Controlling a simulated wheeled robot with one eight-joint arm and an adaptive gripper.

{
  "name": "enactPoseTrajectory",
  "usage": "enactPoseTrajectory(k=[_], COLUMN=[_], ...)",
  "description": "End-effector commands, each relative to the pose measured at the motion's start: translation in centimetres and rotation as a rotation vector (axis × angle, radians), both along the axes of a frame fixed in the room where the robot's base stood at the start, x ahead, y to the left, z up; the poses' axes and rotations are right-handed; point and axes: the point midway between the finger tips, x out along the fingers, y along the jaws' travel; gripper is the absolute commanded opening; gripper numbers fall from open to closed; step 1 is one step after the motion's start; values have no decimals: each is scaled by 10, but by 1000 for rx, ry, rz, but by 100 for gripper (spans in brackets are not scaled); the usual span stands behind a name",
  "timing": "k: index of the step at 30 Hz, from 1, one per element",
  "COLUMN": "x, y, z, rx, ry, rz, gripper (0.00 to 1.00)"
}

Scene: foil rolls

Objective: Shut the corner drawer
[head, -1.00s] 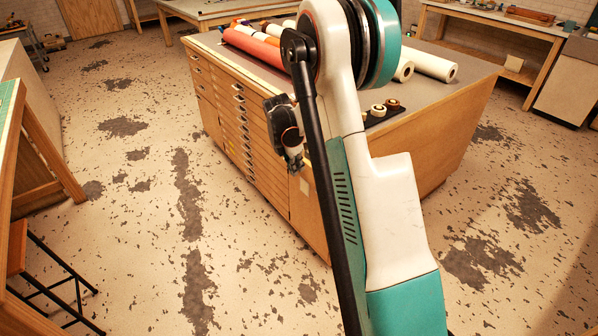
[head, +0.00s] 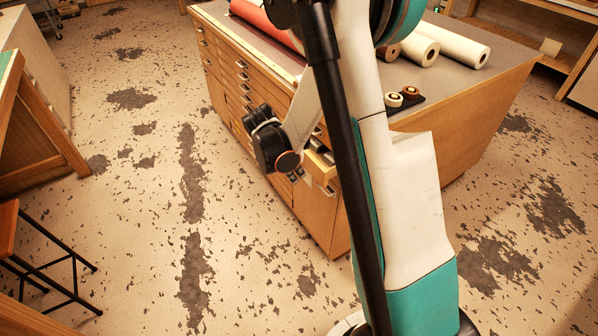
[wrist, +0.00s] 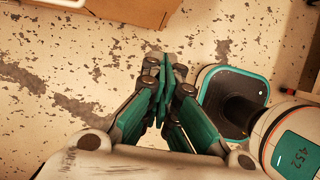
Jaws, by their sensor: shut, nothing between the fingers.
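The wooden flat-file cabinet (head: 318,222) stands in the middle of the head view, with a stack of shallow drawers. Near its close corner, a drawer (head: 320,166) juts out from the front, partly hidden behind my arm. My wrist (head: 270,145) is just left of that drawer, in front of the cabinet; the fingers are hard to make out there. In the wrist view my gripper (wrist: 163,62) is shut and empty above the floor. A wooden panel edge (wrist: 130,12) lies beyond the fingertips, apart from them; I cannot tell which part of the cabinet it is.
A red roll (head: 262,22), white rolls (head: 455,44) and small round items (head: 402,96) lie on the cabinet top. A stool (head: 40,250) and a bench (head: 40,130) stand at left. The speckled floor between is clear.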

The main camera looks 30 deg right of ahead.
Motion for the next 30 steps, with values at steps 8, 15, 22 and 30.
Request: enactPoseTrajectory(k=[8, 15, 22, 30], x=[1, 2, 2, 3], y=[-21, -51, -65, -66], z=[-57, -66, -65, -64], rx=[1, 1, 1, 1], ry=[0, -1, 0, 0], rz=[-2, -4, -1, 0], gripper=[0, 0, 0, 0])
